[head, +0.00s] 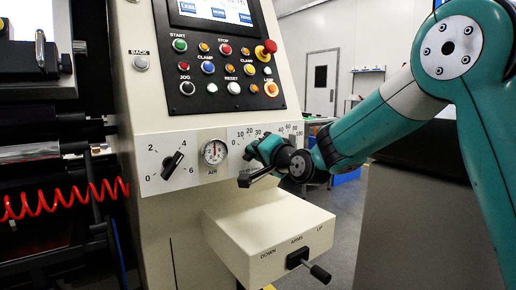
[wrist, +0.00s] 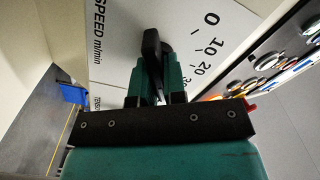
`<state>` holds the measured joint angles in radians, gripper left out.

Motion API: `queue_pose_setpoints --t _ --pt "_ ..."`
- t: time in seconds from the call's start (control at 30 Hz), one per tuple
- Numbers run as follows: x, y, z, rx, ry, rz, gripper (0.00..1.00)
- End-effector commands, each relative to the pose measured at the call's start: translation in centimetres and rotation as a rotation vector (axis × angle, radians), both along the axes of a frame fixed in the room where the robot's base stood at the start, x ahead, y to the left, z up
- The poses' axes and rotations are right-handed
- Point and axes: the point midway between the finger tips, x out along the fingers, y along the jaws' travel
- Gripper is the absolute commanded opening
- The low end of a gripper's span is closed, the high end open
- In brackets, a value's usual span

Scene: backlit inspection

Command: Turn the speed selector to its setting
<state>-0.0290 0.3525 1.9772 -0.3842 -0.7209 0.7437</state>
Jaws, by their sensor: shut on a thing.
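The speed selector is a black lever-like knob (wrist: 151,45) on a white panel. In the wrist view it stands between the teal fingers of my gripper (wrist: 155,80), which is shut on it. The panel (wrist: 115,25) carries the words SPEED m/min and a scale with 0, 10 and 20 visible to the right of the knob. In the head view my gripper (head: 262,157) is at the panel's scale, right of the air gauge. It hides most of the selector there. I cannot tell which mark the selector points at.
A 0-to-6 dial (head: 173,164) and an air gauge (head: 214,152) sit left of my gripper. Above is a button panel (head: 222,70) with a red emergency stop (head: 266,50). Below, a beige box (head: 270,232) juts out with a black lever (head: 309,266). A red coiled hose (head: 60,200) hangs left.

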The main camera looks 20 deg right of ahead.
Motion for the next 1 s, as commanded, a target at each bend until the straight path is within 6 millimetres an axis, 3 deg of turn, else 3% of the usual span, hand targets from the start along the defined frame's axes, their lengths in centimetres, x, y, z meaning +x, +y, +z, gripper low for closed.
queue_pose_setpoints --t 0.67,0.7,0.8,1.0 --pt "0.06 -0.19 0.03 0.057 0.016 -0.004 0.00" --pt "0.06 -0.19 0.03 0.057 0.016 -0.004 0.19" --pt "0.04 -0.13 0.01 0.056 0.016 -0.003 0.37" --pt "0.03 -0.03 -0.01 0.056 0.017 0.000 0.37"
